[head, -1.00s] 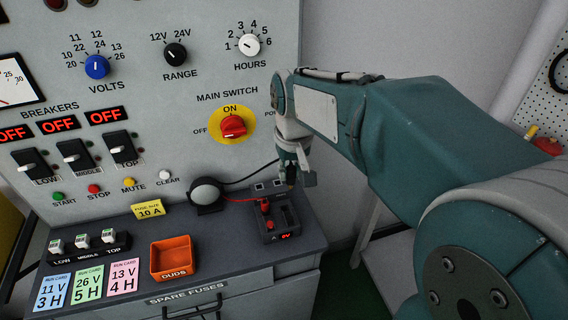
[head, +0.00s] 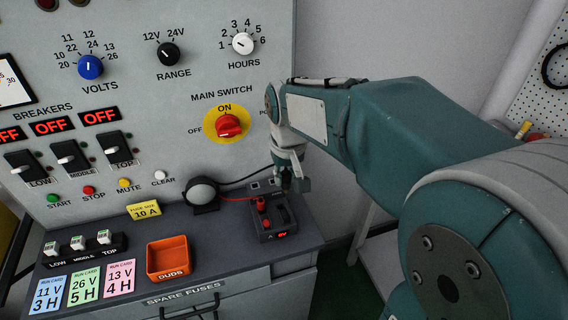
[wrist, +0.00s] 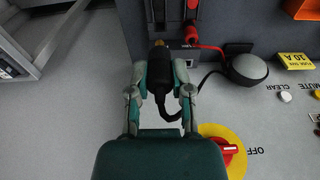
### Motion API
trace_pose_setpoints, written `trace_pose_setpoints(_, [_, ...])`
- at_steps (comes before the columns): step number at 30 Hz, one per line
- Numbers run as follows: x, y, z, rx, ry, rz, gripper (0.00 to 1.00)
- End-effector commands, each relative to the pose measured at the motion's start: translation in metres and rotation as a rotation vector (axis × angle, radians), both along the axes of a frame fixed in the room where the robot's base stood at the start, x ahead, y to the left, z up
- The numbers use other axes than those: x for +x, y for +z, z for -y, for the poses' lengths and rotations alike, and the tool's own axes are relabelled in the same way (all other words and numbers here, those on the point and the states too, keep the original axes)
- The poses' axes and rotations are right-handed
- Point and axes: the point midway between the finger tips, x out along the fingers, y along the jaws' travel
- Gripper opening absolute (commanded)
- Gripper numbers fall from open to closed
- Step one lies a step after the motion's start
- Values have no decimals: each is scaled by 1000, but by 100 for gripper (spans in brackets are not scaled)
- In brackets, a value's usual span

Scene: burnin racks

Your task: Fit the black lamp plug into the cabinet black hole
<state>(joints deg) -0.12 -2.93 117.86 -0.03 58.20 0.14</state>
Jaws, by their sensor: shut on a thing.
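My gripper (wrist: 160,88) is shut on the black lamp plug (wrist: 161,72); its black cable curves away to the lamp. The plug's brass-coloured tip (wrist: 160,44) points toward the small dark box on the counter. In the head view my gripper (head: 288,180) is just above and behind that box (head: 277,222). The red plug (head: 262,204) stands at the box, with a red wire running to the round lamp (head: 201,192). The lamp also shows in the wrist view (wrist: 249,67). I cannot make out the black hole; the gripper and plug may cover it.
The grey cabinet panel (head: 190,110) with knobs and switches rises behind the counter. An orange duds bin (head: 169,259) and a yellow fuse card (head: 144,210) are left of the box. The counter's right edge is close to the box.

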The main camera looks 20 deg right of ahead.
Motion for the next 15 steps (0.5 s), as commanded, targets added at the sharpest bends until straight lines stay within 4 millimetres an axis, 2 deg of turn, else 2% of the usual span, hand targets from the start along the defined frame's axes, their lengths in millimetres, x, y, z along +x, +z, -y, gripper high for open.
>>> trace_pose_setpoints(1, [10,-13,0,0,0,-7,0])
trace_pose_setpoints(6, [34,-45,0,0,0,-4,0])
trace_pose_setpoints(10, [42,-58,0,0,0,-1,0])
trace_pose_setpoints(15, [43,-63,0,0,0,0,0])
